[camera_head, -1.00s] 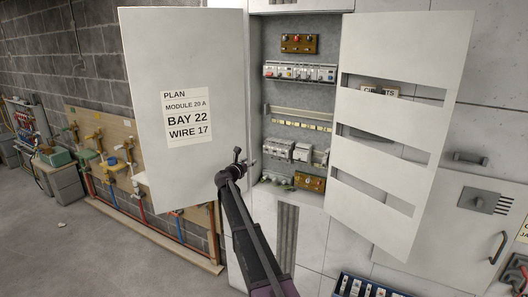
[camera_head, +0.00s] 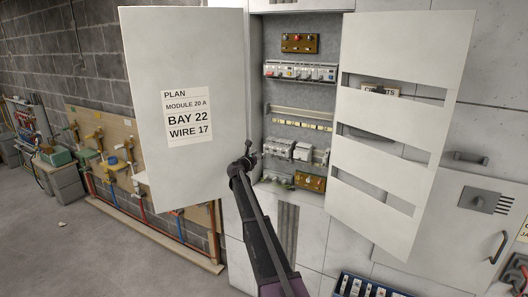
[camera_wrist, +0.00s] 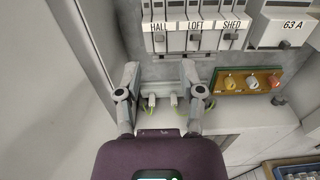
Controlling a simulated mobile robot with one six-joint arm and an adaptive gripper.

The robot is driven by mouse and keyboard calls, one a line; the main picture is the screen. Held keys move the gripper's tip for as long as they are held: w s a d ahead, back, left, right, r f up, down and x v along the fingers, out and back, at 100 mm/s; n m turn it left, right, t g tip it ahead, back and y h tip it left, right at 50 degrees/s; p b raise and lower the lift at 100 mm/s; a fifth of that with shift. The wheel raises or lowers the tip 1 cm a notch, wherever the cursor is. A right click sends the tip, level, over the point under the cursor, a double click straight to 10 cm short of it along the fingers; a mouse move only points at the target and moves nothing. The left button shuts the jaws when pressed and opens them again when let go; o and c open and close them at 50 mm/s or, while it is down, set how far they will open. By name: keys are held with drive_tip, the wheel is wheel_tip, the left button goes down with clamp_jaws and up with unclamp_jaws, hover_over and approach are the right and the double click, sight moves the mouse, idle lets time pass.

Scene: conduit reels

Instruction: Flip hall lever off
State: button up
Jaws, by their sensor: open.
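The module labelled HALL (camera_wrist: 158,28) stands leftmost of three white labelled modules in the wrist view. A small grey lever (camera_wrist: 160,47) sits at its lower front; its exact position is hard to make out. The LOFT module (camera_wrist: 196,24) and the SHED module (camera_wrist: 231,24) are to its right. My gripper (camera_wrist: 162,74) is open and empty, its fingers spread below the HALL and LOFT modules. In the head view, my gripper (camera_head: 246,158) is at the left edge of the open cabinet, beside the white modules (camera_head: 280,148).
The open left door (camera_head: 185,60) carries a plan sheet, and the slotted cover (camera_head: 400,110) hangs at the right. A block with coloured knobs (camera_wrist: 250,84) and a 63 A module (camera_wrist: 285,25) are right of the labelled modules. Terminals with green wires (camera_wrist: 162,101) lie between my fingers.

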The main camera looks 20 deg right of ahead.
sight(266, 149)
drive_tip(key=shift+x, duration=3.05)
